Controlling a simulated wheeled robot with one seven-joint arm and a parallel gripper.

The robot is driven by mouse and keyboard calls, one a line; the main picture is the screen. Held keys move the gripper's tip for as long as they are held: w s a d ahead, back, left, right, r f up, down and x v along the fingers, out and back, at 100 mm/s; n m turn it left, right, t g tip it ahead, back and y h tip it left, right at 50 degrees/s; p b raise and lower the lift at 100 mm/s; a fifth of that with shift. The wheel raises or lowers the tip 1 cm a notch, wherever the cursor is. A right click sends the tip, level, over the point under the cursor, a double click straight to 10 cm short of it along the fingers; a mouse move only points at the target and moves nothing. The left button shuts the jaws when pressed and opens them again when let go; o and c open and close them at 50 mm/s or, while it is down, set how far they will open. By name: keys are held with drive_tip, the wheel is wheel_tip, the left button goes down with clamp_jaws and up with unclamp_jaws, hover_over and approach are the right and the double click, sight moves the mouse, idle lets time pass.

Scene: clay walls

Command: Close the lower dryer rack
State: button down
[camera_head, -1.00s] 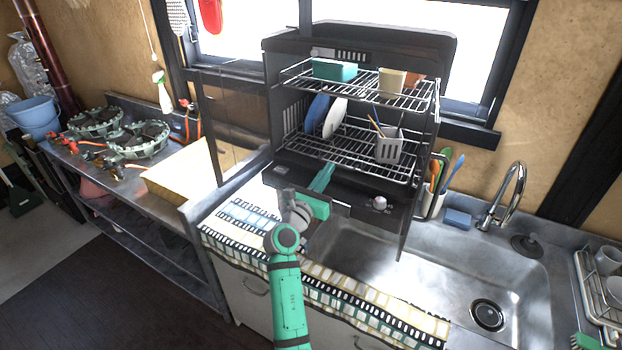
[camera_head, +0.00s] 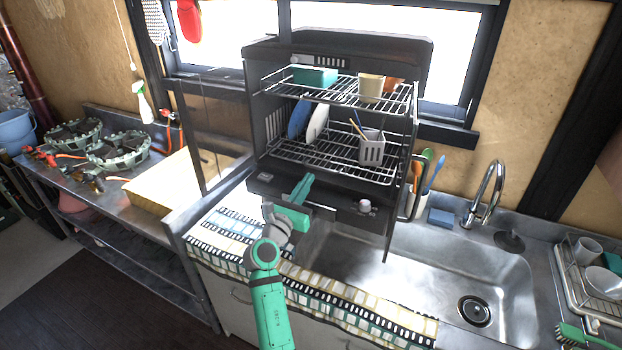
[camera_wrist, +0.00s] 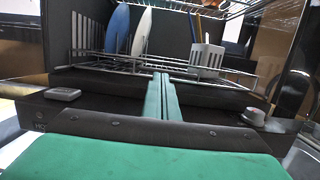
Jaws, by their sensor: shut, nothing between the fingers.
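The dish dryer is a black cabinet (camera_head: 345,45) with its see-through doors swung open to both sides. Its lower rack (camera_head: 325,165) is a wire shelf that juts forward from the cabinet. It holds a blue plate (camera_head: 298,118), a white plate (camera_head: 317,124) and a grey utensil cup (camera_head: 371,150). The lower rack also shows in the wrist view (camera_wrist: 110,62). My gripper (camera_head: 306,181) is shut and empty, just in front of and below the rack's front edge. In the wrist view its green fingers (camera_wrist: 162,95) are together and overlap the rack's front wire; I cannot tell whether they touch it.
The upper rack (camera_head: 338,92) also juts out, holding a teal container (camera_head: 314,76) and a beige cup (camera_head: 370,88). The right door (camera_head: 402,180) stands open over the sink (camera_head: 450,265). A patterned cloth (camera_head: 330,290) covers the counter front.

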drive_tip(key=d+v, duration=0.1)
drive_tip(key=v, duration=0.9)
drive_tip(key=s+d+f+m+g+y, duration=0.25)
drive_tip(key=s+f+m+y, duration=0.6)
drive_tip(key=s+f, duration=1.55)
drive_tip(key=s+d+r+m, duration=0.1)
drive_tip(key=s+m, duration=0.6)
drive_tip(key=s, duration=0.2)
drive_tip(key=s+d+r+m, duration=0.2)
drive_tip(key=s+m, duration=0.6)
drive_tip(key=s, duration=0.2)
drive_tip(key=s+d+r+m+h, duration=0.1)
drive_tip(key=s+d+m, duration=0.1)
drive_tip(key=s+m, duration=0.6)
drive_tip(key=shift+s+d+r+g, duration=0.25)
drive_tip(key=shift+s+r+g, duration=0.1)
drive_tip(key=shift+s, duration=0.7)
